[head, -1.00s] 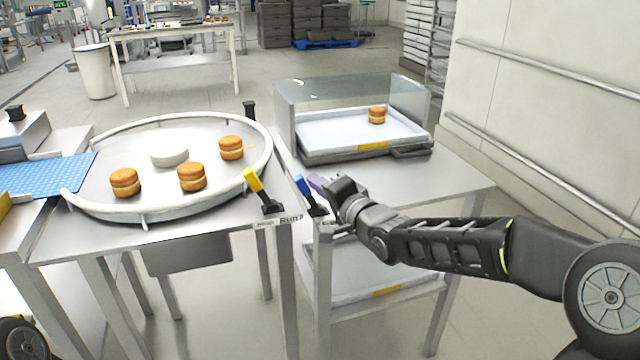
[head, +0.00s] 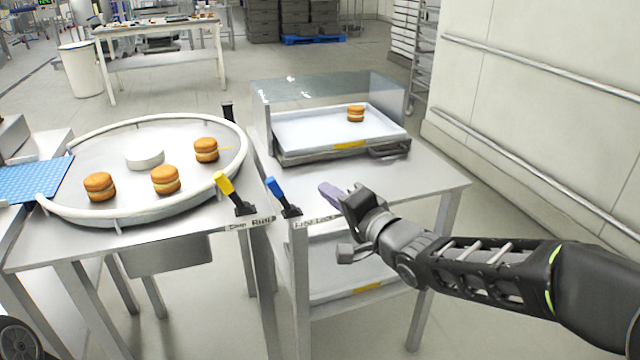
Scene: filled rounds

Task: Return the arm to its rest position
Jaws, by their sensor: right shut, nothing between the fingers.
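My right gripper (head: 333,194) shows at the centre right, its arm coming in from the right edge. Its purple-tipped fingers are shut with nothing between them. It is in front of the right table, to the right of the blue lever (head: 276,189) and apart from it. The yellow lever (head: 226,186) stands left of the blue one. My left gripper is not in view.
A round turntable (head: 75,211) at the left bears several filled rounds, one of them here (head: 165,180). A tray (head: 290,135) behind a clear guard (head: 330,92) holds one round (head: 356,113). A lower shelf tray (head: 335,282) sits below. Railings (head: 530,75) run along the right wall.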

